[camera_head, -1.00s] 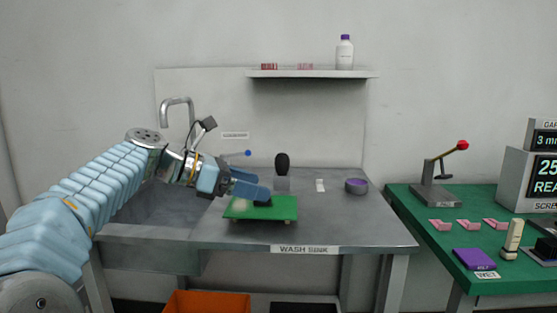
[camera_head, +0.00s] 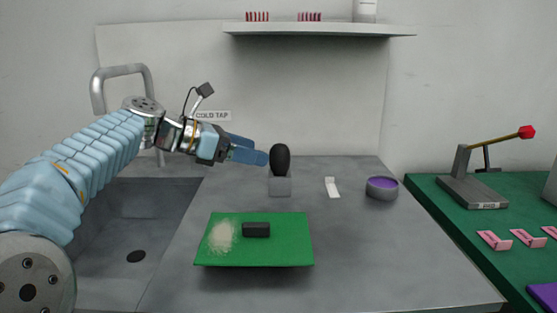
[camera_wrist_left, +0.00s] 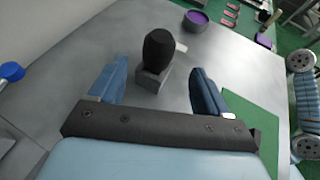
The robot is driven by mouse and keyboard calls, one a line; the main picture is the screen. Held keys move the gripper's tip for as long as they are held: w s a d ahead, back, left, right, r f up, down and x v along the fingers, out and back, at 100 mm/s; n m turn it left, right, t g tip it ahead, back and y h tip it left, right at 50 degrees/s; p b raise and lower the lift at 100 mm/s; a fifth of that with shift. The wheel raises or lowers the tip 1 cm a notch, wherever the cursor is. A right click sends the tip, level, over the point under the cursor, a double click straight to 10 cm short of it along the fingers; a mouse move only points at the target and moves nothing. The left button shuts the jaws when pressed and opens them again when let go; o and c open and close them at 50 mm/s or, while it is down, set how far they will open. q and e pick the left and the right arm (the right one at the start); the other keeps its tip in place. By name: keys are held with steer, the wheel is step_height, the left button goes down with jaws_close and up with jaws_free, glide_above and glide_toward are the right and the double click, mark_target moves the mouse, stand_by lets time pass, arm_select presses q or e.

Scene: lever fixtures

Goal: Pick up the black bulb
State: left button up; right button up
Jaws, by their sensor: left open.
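The black bulb (camera_head: 280,158) stands upright on a small grey block (camera_head: 280,184) on the metal wash-sink counter. In the left wrist view the bulb (camera_wrist_left: 157,50) is ahead of the jaws, roughly centred between the two blue fingers. My left gripper (camera_head: 254,150) is open and empty, just left of the bulb in the head view, its fingers pointing at it. The left wrist view also shows the left gripper (camera_wrist_left: 157,90) with its fingers wide apart. My right gripper is in neither view.
A green board (camera_head: 280,253) holding a dark block (camera_head: 256,230) and pale powder lies in front. A white strip (camera_head: 332,188) and a purple-topped round dish (camera_head: 382,188) sit right of the bulb. The sink basin (camera_head: 130,225) is at left. A lever fixture (camera_head: 474,190) stands on the green table.

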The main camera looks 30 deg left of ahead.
mark_target(287, 160)
arm_select(q)
steer(key=x, duration=0.9)
steer(key=shift+w+d+f, duration=0.1)
steer(key=shift+w+f, duration=0.2)
steer(key=shift+w, duration=0.05)
steer(key=shift+r, duration=0.1)
steer(key=c, duration=1)
